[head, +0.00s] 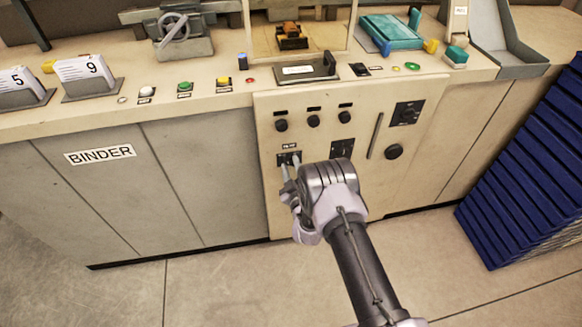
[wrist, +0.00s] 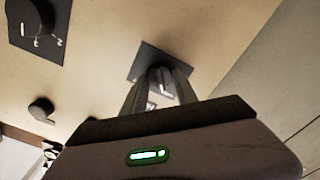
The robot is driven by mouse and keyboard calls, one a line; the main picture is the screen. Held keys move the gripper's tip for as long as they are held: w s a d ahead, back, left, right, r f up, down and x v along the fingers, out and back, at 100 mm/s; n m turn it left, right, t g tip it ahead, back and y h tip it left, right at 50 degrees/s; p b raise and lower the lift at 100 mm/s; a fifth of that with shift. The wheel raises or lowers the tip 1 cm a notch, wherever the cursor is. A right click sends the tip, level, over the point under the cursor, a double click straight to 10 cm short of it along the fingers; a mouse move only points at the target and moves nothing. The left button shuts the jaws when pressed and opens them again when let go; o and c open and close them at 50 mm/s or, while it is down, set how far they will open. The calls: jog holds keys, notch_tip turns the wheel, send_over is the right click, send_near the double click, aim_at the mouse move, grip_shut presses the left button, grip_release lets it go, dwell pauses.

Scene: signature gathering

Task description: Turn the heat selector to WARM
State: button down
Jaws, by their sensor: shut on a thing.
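My gripper (head: 291,163) is shut on the knob, one finger on each side. The plate's lettering is too small or hidden, so I cannot tell which setting the knob points to. My wrist and forearm cover the panel just below and to the right.
A row of black knobs (head: 313,121) is above. A dial on a dark plate (head: 342,147) is to the right; it shows in the wrist view (wrist: 33,15). Further right are a vertical handle (head: 375,136) and a round knob (head: 393,151). Blue crates (head: 525,165) stand at the right.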

dwell(0.4)
jog(key=c, duration=1)
grip_release()
jog(key=shift+o, duration=0.2)
jog(key=shift+s, duration=0.1)
jog(key=p+v, duration=0.7)
jog(key=v, duration=1)
jog(key=shift+s+r, duration=0.1)
jog(key=shift+s, duration=0.05)
